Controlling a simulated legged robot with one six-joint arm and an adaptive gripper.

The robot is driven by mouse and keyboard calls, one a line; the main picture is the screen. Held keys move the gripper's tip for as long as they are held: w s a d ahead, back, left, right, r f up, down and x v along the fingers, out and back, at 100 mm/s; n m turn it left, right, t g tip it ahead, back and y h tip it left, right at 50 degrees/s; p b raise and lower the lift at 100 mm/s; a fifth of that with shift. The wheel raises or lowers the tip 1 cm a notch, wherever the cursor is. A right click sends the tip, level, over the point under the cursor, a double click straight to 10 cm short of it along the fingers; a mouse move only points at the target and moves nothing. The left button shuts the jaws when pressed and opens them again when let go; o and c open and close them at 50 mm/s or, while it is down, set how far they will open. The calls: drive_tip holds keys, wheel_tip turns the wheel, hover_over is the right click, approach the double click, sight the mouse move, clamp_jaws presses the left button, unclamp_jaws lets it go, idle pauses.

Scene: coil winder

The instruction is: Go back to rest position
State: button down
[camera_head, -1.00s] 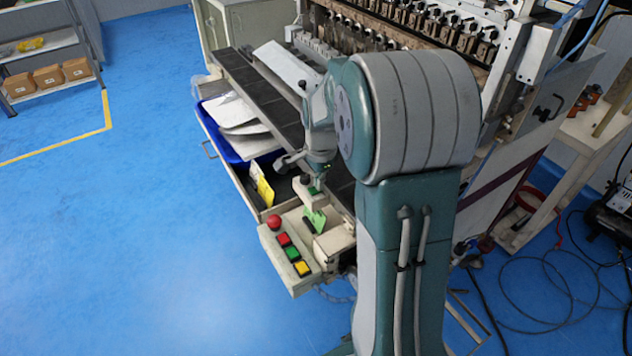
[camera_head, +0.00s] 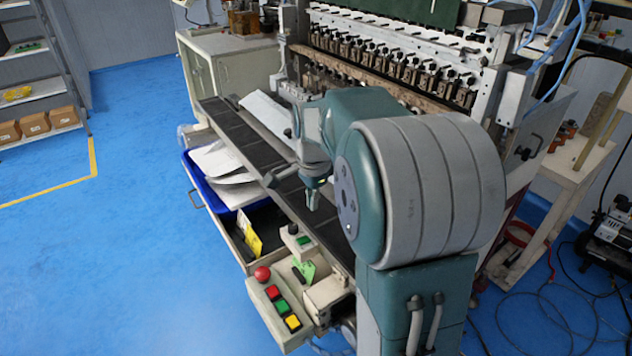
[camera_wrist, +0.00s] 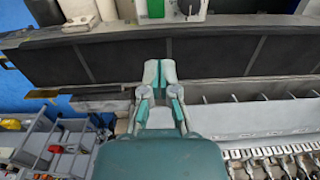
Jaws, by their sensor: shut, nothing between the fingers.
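My gripper (camera_head: 313,200) shows in the head view above the dark belt-like strip (camera_head: 236,98) at the front of the coil winder (camera_head: 395,65). It points downward, and nothing shows between its fingers. In the wrist view my gripper (camera_wrist: 160,75) has its two fingers close together over the dark strip (camera_wrist: 210,58). It stands apart from the control box with red, green and yellow buttons (camera_head: 280,307).
A blue bin with papers (camera_head: 197,180) sits left of the strip. Shelves with cardboard boxes (camera_head: 35,124) stand at the far left. Cables (camera_head: 545,318) lie on the floor at right. The blue floor (camera_head: 110,250) at left is clear.

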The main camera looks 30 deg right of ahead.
wheel_tip(320, 180, up, 4)
drive_tip(key=d, duration=0.2)
drive_tip(key=s+a+r+n+t, duration=0.3)
drive_tip(key=s+a+r+n, duration=0.2)
drive_tip(key=s+a+n, duration=0.5)
drive_tip(key=s+a+f+n+t, duration=0.2)
drive_tip(key=s+a+n, duration=0.4)
drive_tip(key=s, duration=0.3)
drive_tip(key=shift+a+f+n, duration=0.35)
drive_tip(key=shift+f+n, duration=0.25)
drive_tip(key=shift+n, duration=0.2)
